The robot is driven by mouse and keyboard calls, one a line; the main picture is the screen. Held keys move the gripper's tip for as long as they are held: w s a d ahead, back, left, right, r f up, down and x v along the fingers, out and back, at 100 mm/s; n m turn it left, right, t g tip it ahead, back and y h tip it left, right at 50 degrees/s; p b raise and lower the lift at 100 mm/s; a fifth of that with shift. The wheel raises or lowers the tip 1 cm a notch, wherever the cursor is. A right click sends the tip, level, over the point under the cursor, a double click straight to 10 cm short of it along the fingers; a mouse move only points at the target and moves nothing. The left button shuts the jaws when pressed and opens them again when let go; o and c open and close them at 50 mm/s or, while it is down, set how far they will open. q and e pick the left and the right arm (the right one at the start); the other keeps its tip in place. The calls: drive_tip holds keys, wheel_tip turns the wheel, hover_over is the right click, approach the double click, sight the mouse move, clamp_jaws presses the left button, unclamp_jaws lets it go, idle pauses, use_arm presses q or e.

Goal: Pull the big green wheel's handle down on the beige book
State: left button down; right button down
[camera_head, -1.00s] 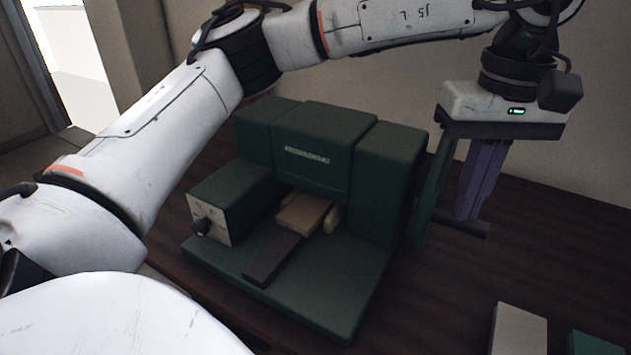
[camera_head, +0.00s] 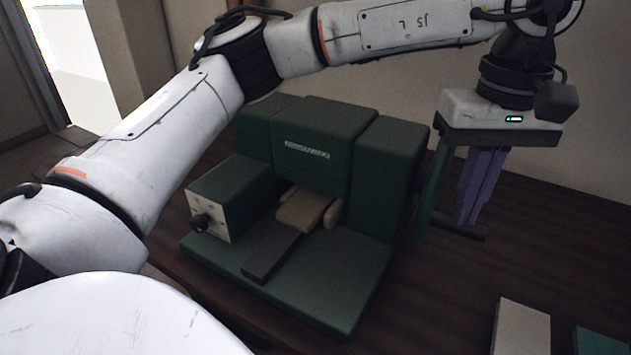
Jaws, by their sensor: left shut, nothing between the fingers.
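The green press machine (camera_head: 322,140) stands on the dark table. Its big green wheel (camera_head: 433,190) is on its right side, seen nearly edge-on. The wheel's dark handle (camera_head: 468,232) sticks out to the right, low on the wheel. A beige book (camera_head: 305,209) lies flat in the machine's opening, under the upper body. My left gripper (camera_head: 468,218) points down with its purple fingers shut and empty. The fingertips are right at the handle, seemingly just above or against it; I cannot tell whether they touch. My right gripper is not in view.
A dark flat bar (camera_head: 273,257) runs forward from the book. A control box with a black knob (camera_head: 199,222) is at the machine's left. A pale book (camera_head: 520,325) and a green one (camera_head: 598,342) are at the lower right. Bare table (camera_head: 450,290) lies between.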

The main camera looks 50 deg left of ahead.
use_arm(q)
drive_tip(key=shift+w+f, duration=0.1)
drive_tip(key=shift+f, duration=0.25)
drive_tip(key=shift+w+a+f+b, duration=0.15)
drive_tip(key=shift+f+b, duration=0.15)
drive_tip(key=shift+f, duration=0.45)
drive_tip(key=shift+w+f, duration=0.15)
drive_tip(key=shift+f, duration=0.45)
idle(0.6)
